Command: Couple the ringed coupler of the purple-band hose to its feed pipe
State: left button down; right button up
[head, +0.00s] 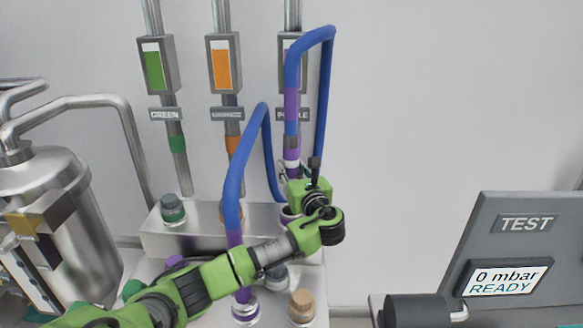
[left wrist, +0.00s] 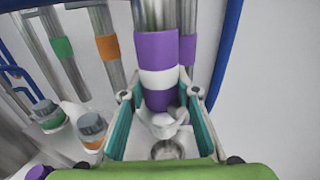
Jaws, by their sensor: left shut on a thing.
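The blue purple-band hose (head: 324,90) arcs up and over at the middle right. Its ringed coupler shows a white ring (head: 291,154) between purple bands. It stands roughly upright in the left wrist view (left wrist: 157,45). My left gripper (head: 292,172) is shut on the coupler; its teal-padded fingers (left wrist: 160,95) lie on either side of it. The purple feed pipe (head: 293,15) comes down behind the hose, its sign partly covered. A purple-banded pipe (left wrist: 187,50) stands just behind the coupler in the wrist view. I cannot tell whether they are joined. The right gripper is not visible.
Green (head: 153,70) and orange (head: 221,65) labelled pipes hang to the left. Another blue hose run (head: 232,190) drops to a purple-banded end (head: 243,297) at the front. A steel tank (head: 50,215) stands left, a TEST panel (head: 520,255) right. The wall area between is clear.

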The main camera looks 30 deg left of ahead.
aim_at(292, 177)
pick_arm(q)
notch_tip(292, 177, down, 4)
jog(key=b, duration=0.3)
jog(key=shift+r, duration=0.25)
jog(key=shift+f+b, duration=0.35)
jog(key=shift+b, duration=0.2)
jog(key=shift+r+p, duration=0.5)
jog(key=shift+p, duration=0.2)
jog(key=shift+d+r+p, duration=0.1)
jog(key=shift+r+p, duration=0.05)
jog(key=shift+p, duration=0.25)
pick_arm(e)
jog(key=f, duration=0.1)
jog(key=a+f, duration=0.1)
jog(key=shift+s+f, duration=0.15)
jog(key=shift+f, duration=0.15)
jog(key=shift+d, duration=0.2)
pick_arm(q)
jog(key=shift+f, duration=0.25)
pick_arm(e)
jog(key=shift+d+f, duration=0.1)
